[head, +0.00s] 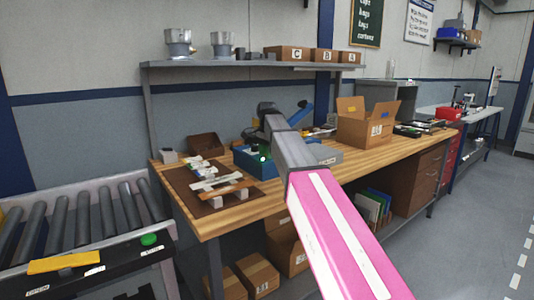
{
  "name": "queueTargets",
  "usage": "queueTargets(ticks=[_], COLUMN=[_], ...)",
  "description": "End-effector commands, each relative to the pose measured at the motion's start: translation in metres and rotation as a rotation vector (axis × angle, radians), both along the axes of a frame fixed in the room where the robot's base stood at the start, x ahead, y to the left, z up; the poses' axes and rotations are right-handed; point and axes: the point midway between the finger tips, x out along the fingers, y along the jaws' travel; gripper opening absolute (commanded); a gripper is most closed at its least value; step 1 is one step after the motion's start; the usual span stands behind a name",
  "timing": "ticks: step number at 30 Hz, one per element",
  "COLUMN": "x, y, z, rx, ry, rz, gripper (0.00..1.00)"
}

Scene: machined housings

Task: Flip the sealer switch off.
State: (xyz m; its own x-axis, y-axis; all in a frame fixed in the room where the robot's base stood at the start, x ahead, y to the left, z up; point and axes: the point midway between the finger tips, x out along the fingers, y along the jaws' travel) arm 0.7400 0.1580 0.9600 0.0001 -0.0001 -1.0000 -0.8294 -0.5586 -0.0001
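My arm, with a pink link and a grey link, reaches from the bottom right up over the workbench (220,224) and ends in a dark rounded part. I cannot make out any gripper fingers; they are hidden or out of the picture. I cannot pick out the sealer or its switch for certain. A low grey piece (327,157) on the bench, partly hidden behind my arm, is too small to identify. The conveyor's front panel at the lower left carries a green button (149,240) and small labels too small to read.
A blue bin (258,168) stands beside my arm, and a brown mat (180,179) with parts lies left of it. An open carton (366,129) stands on the right of the bench. A shelf (222,65) overhangs the back. The floor (455,225) at right is clear.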

Motion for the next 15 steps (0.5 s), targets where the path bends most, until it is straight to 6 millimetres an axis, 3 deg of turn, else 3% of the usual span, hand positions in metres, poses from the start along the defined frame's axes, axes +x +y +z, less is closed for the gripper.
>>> queueTargets(ticks=[1,3,15], x=[0.0000,0.0000,0.0044], y=[0.0000,0.0000,-0.0039], z=[0.0001,0.0001,0.0027], rx=[0.000,0.000,0.122], ry=[0.000,0.000,0.081], rz=[0.000,0.000,-0.002], gripper=[0.31,0.09,0.08])
